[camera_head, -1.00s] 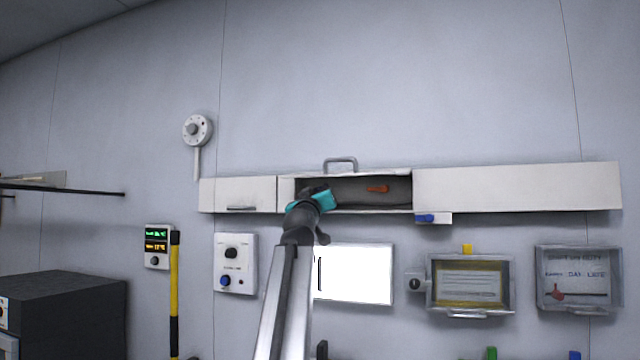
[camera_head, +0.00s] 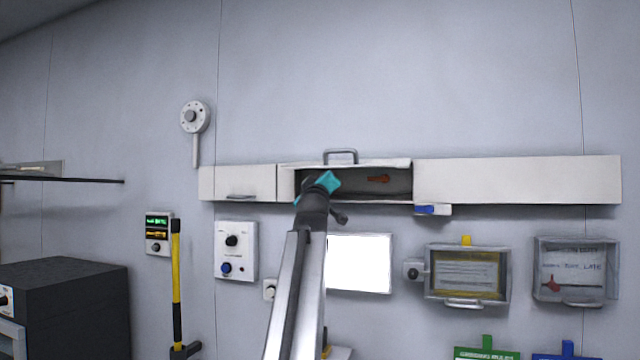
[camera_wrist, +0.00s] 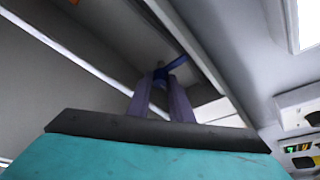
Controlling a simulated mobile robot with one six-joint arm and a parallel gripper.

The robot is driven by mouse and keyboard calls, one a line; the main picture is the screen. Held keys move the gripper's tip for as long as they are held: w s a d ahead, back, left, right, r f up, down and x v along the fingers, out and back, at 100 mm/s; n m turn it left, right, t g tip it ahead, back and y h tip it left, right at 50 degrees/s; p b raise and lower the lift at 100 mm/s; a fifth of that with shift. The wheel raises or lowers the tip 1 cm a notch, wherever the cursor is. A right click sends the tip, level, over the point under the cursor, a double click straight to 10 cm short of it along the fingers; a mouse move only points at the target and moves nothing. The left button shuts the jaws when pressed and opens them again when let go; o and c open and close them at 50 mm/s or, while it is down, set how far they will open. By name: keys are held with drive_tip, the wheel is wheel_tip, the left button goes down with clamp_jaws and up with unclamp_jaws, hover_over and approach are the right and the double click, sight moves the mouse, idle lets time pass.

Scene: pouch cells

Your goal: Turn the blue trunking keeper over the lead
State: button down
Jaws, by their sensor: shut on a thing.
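The blue trunking keeper (camera_wrist: 176,62) shows in the wrist view as a short blue bar at the fingertips. My gripper (camera_wrist: 160,76) is shut on it, with its two purple-grey fingers close together. In the head view my teal gripper (camera_head: 322,184) reaches into the left end of the open trunking section (camera_head: 345,164) and hides the keeper there. An orange keeper (camera_head: 378,179) sits further right inside the trunking. I cannot make out the lead in either view.
A raised cover with a grey handle (camera_head: 341,153) tops the opening. Closed white trunking (camera_head: 515,181) runs right. A small white block with a blue part (camera_head: 430,210) hangs below. A white panel (camera_head: 358,263) and a control box (camera_head: 236,252) are on the wall underneath.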

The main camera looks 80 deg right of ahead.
drive_tip(key=shift+s+f+n+b, duration=0.1)
drive_tip(key=shift+f+n+b, duration=0.15)
drive_tip(key=shift+n, duration=0.45)
drive_tip(key=c, duration=1.8)
unclamp_jaws()
drive_tip(key=shift+r, duration=0.1)
drive_tip(key=shift+c, duration=0.2)
drive_tip(key=shift+o, duration=1.1)
drive_tip(key=shift+s+d, duration=0.1)
drive_tip(key=shift+s, duration=0.05)
drive_tip(key=shift+r, duration=0.1)
drive_tip(key=b+v, duration=0.5)
drive_tip(key=v, duration=0.9)
drive_tip(key=shift+r+b, duration=0.15)
drive_tip(key=shift+b, duration=0.25)
